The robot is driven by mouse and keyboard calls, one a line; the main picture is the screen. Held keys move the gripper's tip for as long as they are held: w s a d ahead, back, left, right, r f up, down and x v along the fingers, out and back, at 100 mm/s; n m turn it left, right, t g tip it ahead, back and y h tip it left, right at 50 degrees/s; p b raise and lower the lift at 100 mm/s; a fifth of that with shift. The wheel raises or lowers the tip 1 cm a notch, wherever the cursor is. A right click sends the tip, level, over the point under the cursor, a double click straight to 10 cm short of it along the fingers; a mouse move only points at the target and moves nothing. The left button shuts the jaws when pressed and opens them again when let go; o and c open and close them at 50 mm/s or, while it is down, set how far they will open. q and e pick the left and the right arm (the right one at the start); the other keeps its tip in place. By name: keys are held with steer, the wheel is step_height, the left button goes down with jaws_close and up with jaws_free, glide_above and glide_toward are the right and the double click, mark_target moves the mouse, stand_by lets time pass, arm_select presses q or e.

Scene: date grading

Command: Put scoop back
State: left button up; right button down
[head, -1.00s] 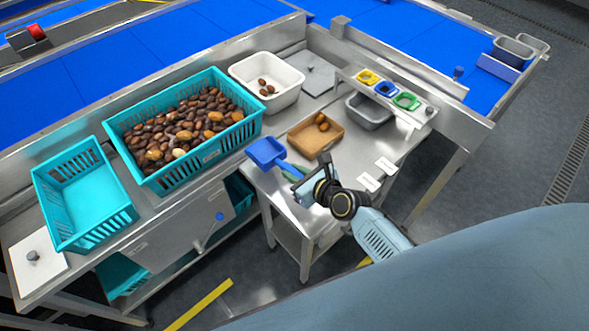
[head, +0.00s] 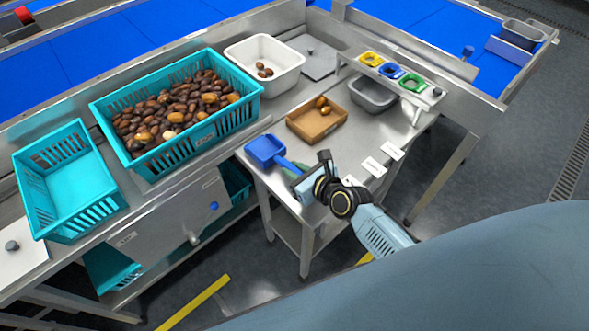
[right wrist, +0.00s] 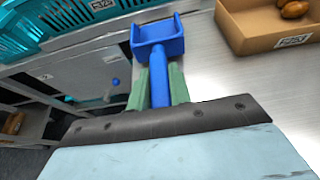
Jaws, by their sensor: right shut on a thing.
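The blue scoop (head: 265,150) is at the left end of the steel side table (head: 345,150), with its pan toward the back left. My right gripper (head: 297,173) is shut on the scoop's handle. In the right wrist view the blue scoop (right wrist: 158,40) points away from me, its handle between green finger pads (right wrist: 160,85). The pan is over the table's left edge area; I cannot tell whether it touches the surface. My left gripper is not in view.
A cardboard tray (head: 317,128) with dates lies behind the scoop. A teal crate (head: 200,135) full of dates, an empty teal crate (head: 70,190) and a white tub (head: 265,50) stand on the bench. White labels lie on the table's right side.

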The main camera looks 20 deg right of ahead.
steer(key=shift+f+b, duration=0.5)
steer(key=shift+f, duration=0.05)
steer(key=c, duration=1.2)
jaws_free()
